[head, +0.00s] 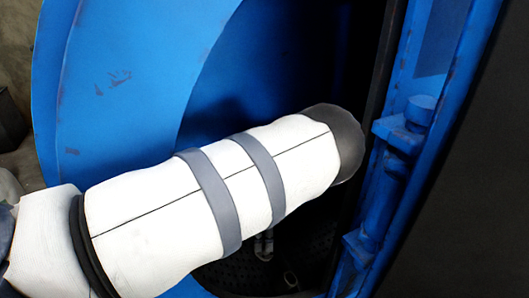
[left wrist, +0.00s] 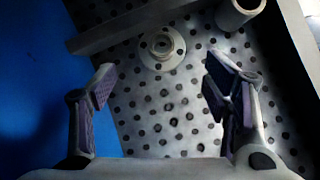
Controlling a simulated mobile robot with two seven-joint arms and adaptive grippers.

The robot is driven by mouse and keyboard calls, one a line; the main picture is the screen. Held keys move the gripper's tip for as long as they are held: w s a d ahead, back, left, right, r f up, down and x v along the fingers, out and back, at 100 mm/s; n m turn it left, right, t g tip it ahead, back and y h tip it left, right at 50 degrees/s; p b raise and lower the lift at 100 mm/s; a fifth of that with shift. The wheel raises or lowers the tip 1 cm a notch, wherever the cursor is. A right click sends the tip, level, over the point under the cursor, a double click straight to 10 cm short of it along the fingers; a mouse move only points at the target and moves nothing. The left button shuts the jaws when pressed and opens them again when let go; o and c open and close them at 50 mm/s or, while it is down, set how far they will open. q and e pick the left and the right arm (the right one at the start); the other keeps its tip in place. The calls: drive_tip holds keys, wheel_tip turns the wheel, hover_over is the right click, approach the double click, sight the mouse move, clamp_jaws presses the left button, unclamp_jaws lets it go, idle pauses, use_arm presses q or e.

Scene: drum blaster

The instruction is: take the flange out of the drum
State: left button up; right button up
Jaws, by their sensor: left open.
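The flange (left wrist: 162,48), a round grey metal disc with a raised hub and a centre hole, lies on the drum's perforated floor (left wrist: 150,130) in the left wrist view. My left gripper (left wrist: 158,88) is open and empty. Its two fingers stand wide apart, and the flange appears beyond them, between them in the picture, not touching either. In the head view my white left arm reaches from the left into the dark opening of the blue drum machine and hides much of the inside. My right gripper is not in view.
A grey hollow cylinder (left wrist: 237,12) lies right of the flange. A grey bar (left wrist: 135,24) crosses behind it. A blue wall (left wrist: 40,90) is at left. In the head view, a blue door (head: 110,80) stands left and a blue frame with hinges (head: 405,130) right.

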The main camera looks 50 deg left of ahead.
use_arm(q)
drive_tip(key=f, duration=0.3)
drive_tip(key=d+f+b, duration=0.1)
drive_tip(key=f, duration=0.1)
drive_tip(key=shift+w+f, duration=0.25)
drive_tip(key=shift+r, duration=0.15)
drive_tip(key=c, duration=1.6)
